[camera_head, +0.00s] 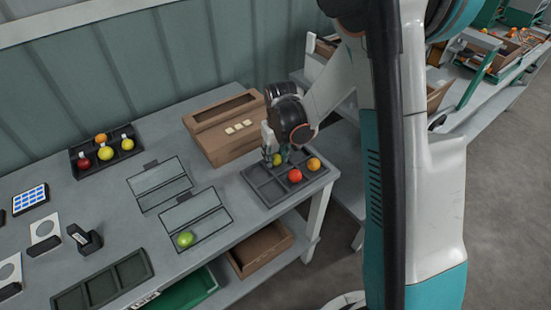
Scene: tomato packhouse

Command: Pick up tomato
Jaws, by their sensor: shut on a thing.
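My gripper (276,158) is at the dark compartment tray (258,191) near the right end of the table. It points down and is shut on a yellow-green tomato (277,160), which is partly hidden by the fingers. I cannot tell whether this tomato touches the tray. A red tomato (295,175) and an orange tomato (313,164) sit in the tray to the right of my gripper. A green tomato (185,239) lies in a shallow framed holder (209,217) at the middle front.
A brown wooden box (216,122) stands close behind the tray. A black rack (75,155) with several tomatoes is at the back left. An empty dark tray (70,301) lies at the front left. The grey table (120,220) has clear room between these things.

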